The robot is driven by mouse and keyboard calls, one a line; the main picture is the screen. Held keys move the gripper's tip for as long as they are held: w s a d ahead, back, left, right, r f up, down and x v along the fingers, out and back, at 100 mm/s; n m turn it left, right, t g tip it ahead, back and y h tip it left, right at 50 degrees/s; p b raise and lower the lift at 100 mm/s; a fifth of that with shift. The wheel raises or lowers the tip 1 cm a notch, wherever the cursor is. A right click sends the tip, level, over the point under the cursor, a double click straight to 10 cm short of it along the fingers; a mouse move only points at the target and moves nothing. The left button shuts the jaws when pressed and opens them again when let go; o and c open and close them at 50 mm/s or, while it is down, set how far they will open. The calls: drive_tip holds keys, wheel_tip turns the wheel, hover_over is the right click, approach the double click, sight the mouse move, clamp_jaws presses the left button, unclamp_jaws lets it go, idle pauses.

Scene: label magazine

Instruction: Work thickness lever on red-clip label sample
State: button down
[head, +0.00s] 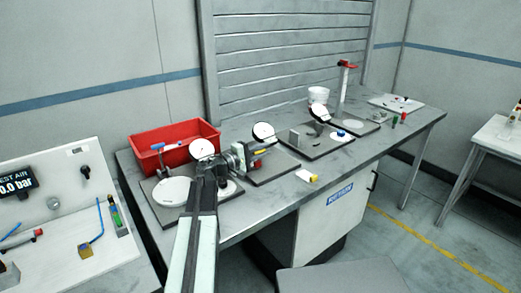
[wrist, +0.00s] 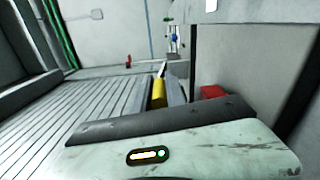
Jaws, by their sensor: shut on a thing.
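My gripper (head: 247,157) reaches over the bench beside the middle dial gauge (head: 263,132), which stands on a dark base plate (head: 277,168). In the wrist view a yellow piece (wrist: 159,93) with a pale tip sits between the jaws, and my gripper is shut on it. I cannot tell whether it is the thickness lever. A small red part (wrist: 213,91) shows beside the jaws in the wrist view; I cannot tell whether it is the red clip. The label sample is not clearly made out. My wrist hides part of the gauge in the head view.
Another dial gauge (head: 202,149) stands to the left, before a red bin (head: 174,142). A third dial (head: 318,111) and a white cup (head: 320,95) stand to the right. A small white and yellow block (head: 307,178) lies near the bench's front edge.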

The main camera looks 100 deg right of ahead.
drive_tip(key=shift+s+a+f+b, duration=0.1)
drive_tip(key=shift+s+f+b, duration=0.35)
drive_tip(key=shift+f, duration=0.25)
drive_tip(key=c, duration=1.4)
unclamp_jaws()
drive_tip(key=shift+s, duration=0.2)
drive_tip(key=shift+o, duration=0.2)
drive_tip(key=shift+w, duration=0.15)
